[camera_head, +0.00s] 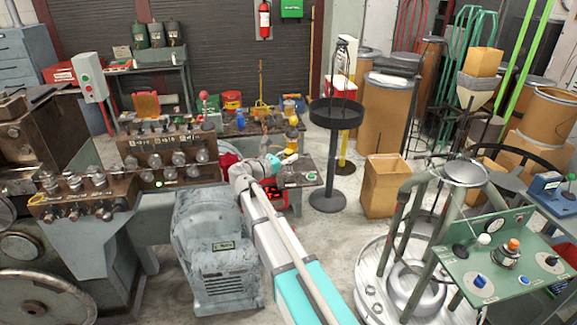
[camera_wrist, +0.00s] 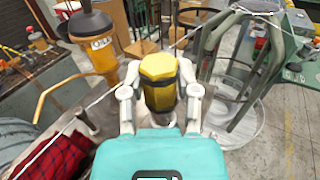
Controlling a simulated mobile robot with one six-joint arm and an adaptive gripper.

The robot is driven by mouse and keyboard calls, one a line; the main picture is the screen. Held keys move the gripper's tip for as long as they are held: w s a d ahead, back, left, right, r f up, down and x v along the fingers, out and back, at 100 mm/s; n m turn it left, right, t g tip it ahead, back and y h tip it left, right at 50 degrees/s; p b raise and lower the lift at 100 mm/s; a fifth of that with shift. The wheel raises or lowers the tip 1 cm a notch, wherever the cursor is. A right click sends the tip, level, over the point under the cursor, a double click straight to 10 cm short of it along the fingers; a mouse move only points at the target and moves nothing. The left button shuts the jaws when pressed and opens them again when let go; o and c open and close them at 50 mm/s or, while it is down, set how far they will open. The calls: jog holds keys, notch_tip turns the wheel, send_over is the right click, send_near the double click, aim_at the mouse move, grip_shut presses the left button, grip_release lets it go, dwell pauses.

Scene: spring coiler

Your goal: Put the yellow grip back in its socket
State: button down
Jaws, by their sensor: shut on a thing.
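The yellow grip (camera_wrist: 158,80), a faceted yellow block with a dark band near its lower end, is held between the two pale fingers of my gripper (camera_wrist: 160,92) in the wrist view. The fingers press on it from left and right, and its top end points away from my wrist. In the head view my gripper (camera_head: 283,159) is at the end of my arm, beyond the grey motor housing and near the low back table. The grip cannot be told clearly there. I cannot make out its socket in either view.
A yellow oil can (camera_wrist: 102,58) with a black top stands close to the left of the grip. Red plaid cloth (camera_wrist: 52,160) lies lower left. The green tubular stand (camera_wrist: 240,75) is to the right. The coiler's lever panel (camera_head: 165,150) is left of my arm.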

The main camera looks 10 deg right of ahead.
jog(key=shift+f+b, duration=0.8)
jog(key=shift+f, duration=0.3)
jog(key=shift+f, duration=0.1)
jog(key=shift+c, duration=1.8)
grip_release()
jog(key=shift+r, duration=0.2)
jog(key=v, duration=1.2)
jog(key=shift+f, duration=0.1)
jog(key=shift+d, duration=0.1)
